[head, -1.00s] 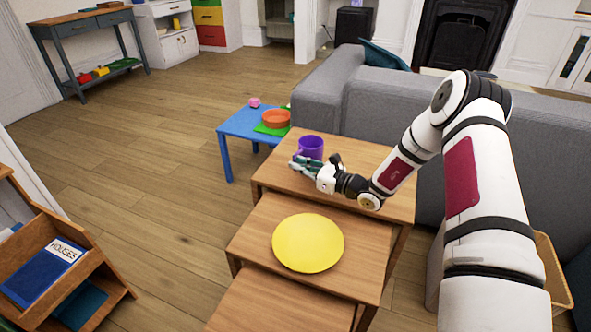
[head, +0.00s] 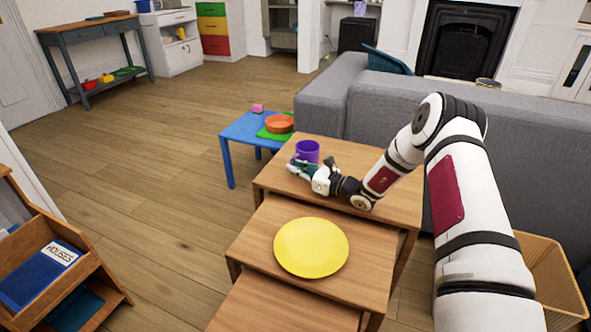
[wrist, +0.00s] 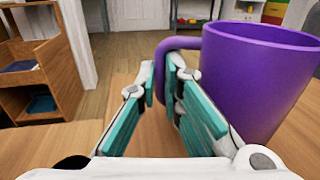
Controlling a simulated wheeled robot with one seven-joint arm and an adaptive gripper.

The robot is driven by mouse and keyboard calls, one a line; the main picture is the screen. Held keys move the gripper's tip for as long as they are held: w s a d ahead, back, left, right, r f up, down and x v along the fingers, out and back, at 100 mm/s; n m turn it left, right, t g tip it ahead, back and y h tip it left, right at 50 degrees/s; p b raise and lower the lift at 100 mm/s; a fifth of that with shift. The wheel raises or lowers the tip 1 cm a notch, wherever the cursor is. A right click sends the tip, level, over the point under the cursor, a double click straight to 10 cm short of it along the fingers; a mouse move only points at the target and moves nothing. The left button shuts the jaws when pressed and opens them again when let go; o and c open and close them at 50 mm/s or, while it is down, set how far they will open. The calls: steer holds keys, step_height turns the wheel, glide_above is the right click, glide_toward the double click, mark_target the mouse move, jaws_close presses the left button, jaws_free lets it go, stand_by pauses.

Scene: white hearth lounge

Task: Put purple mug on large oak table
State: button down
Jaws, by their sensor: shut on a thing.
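The purple mug (head: 307,151) is at the far left part of the large oak table (head: 375,165), the tallest of the nested tables. In the wrist view the mug (wrist: 262,75) is upright, with its handle toward the left. My gripper (head: 299,167) is at the mug's near side. In the wrist view my gripper's teal-padded fingers (wrist: 165,100) are on either side of the lower part of the handle, shut on it. I cannot tell whether the mug's base touches the tabletop, as the fingers hide it.
A yellow plate (head: 311,248) lies on the middle nested table (head: 262,229). A blue table (head: 240,130) with an orange bowl (head: 279,123) stands just beyond. A grey sofa (head: 420,105) borders the right. Floor on the left is open, beside a wooden book rack (head: 92,262).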

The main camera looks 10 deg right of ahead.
steer(key=shift+f, duration=0.15)
steer(key=c, duration=1.7)
jaws_free()
